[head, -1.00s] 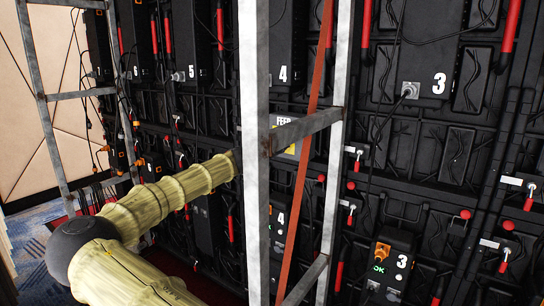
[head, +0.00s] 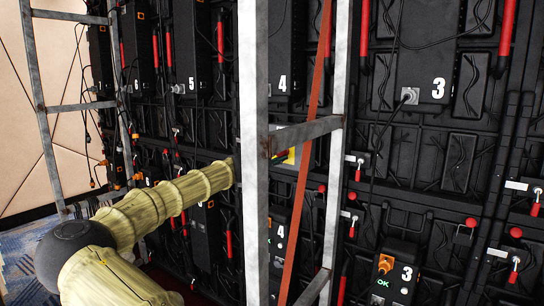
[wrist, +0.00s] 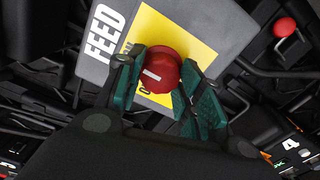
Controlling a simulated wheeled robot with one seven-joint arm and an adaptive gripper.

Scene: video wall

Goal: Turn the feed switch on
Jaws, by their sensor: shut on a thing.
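The feed switch has a grey plate (wrist: 195,25) with a white FEED label and a yellow square, seen in the wrist view. A round red knob (wrist: 158,68) with a white mark stands on it. My gripper (wrist: 164,80) has its green fingers on either side of the knob and is shut on it. Lettering on the yellow square is mostly covered by the knob and fingers. In the head view only a yellow strip of the switch plate (head: 285,157) shows behind the metal frame. My gripper is hidden there behind the upright post.
A metal frame with an upright post (head: 254,150) and crossbars stands between the head camera and the black video wall. A reddish slanted strap (head: 306,150) crosses it. Numbered boxes, such as box 3 (head: 398,268), hanging cables and red-handled latches cover the wall.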

